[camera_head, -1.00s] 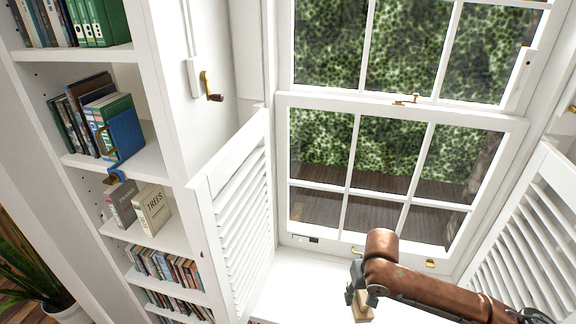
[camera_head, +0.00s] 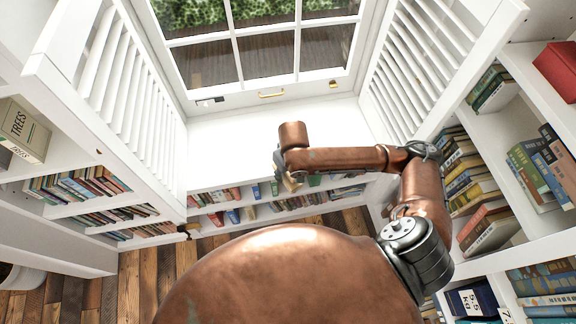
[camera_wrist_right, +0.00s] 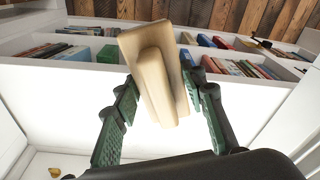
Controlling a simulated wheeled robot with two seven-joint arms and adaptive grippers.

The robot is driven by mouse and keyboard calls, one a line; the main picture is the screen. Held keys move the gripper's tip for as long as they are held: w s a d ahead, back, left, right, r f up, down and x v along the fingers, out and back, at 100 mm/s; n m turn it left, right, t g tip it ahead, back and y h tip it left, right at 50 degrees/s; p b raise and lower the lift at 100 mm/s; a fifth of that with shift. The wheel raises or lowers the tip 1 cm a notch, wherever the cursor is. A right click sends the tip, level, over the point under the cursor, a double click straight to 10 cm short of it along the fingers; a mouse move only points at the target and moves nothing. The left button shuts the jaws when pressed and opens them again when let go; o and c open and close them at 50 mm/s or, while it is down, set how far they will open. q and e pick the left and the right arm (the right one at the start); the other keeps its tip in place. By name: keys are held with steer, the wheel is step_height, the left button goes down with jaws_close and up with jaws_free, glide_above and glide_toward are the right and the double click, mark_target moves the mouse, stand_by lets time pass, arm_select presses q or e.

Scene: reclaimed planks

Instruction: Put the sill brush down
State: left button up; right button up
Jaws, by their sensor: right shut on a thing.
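The sill brush (camera_wrist_right: 155,75) is a pale wooden block with a raised handle piece. In the right wrist view it sits between the green pads of my right gripper (camera_wrist_right: 160,115), which is shut on it. In the head view my right gripper (camera_head: 289,181) is small, and only a bit of the brush shows below the copper wrist. It is over the front part of the white window sill (camera_head: 235,145), near its edge. I cannot tell whether the brush touches the sill. Its bristles are not visible. My left gripper is not in view.
Louvred shutters stand open at left (camera_head: 130,100) and right (camera_head: 410,75) of the sill. Low bookshelves (camera_head: 230,205) run under it. A tall bookcase (camera_head: 540,110) stands at right, near my arm. The left part of the sill is clear.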

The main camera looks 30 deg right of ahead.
steer(key=shift+s+f, duration=0.3)
steer(key=shift+f, duration=0.35)
steer(key=shift+d+f, duration=0.1)
steer(key=shift+f, duration=0.15)
steer(key=w+d+f+b, duration=0.1)
steer(key=w+d+f, duration=0.1)
steer(key=w+f, duration=0.1)
steer(key=w+d+f+b, duration=0.1)
steer(key=w+f, duration=0.2)
steer(key=w, duration=0.1)
steer(key=w+d+f+b, duration=0.1)
steer(key=w+d+f, duration=0.1)
steer(key=w+f, duration=0.1)
steer(key=shift+w+d+b, duration=0.35)
steer(key=shift+w, duration=0.45)
steer(key=shift+w+f, duration=0.15)
steer(key=f, duration=0.1)
steer(key=f+b, duration=0.1)
steer(key=f, duration=0.1)
steer(key=shift+w+d+f, duration=0.2)
steer(key=shift+f, duration=0.1)
steer(key=shift+r, duration=0.1)
